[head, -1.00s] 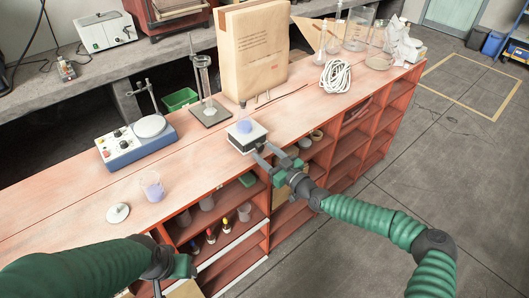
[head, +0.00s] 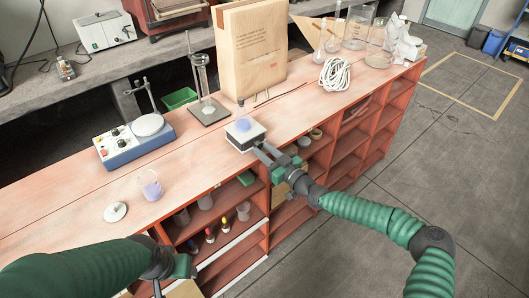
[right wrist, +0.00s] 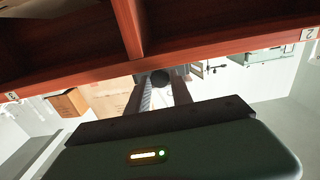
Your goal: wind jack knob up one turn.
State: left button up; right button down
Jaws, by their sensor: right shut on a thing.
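The lab jack (head: 246,136), a small box-like stand with a pale top, sits at the front edge of the bench. A small blue-violet object (head: 243,125) rests on its top. My right gripper (head: 262,150) is at the jack's front side, shut on the dark knob (right wrist: 160,77). In the right wrist view the knob shows between the two fingertips, and the fingers partly cover it. In the head view the gripper hides the knob. My left gripper (head: 176,272) hangs low at the front of the shelves, away from the jack; its finger opening is unclear.
A beaker of violet liquid (head: 150,186) and a white round lid (head: 115,212) stand left of the jack. Behind are a blue hotplate (head: 132,145), a stand with a cylinder (head: 208,108) and a paper bag (head: 252,55). White rope (head: 335,75) lies to the right.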

jog(key=m+b, duration=0.1)
jog(key=b, duration=0.1)
jog(key=m+b, duration=0.2)
jog(key=shift+w+f+m+b, duration=0.1)
jog(key=shift+f+m+b, duration=0.2)
jog(key=shift+b, duration=0.1)
jog(key=shift+r+m+b, duration=0.3)
jog(key=shift+m, duration=0.4)
jog(key=shift+r, duration=0.1)
jog(key=shift+d, duration=0.1)
jog(key=c, duration=1.1)
grip_release()
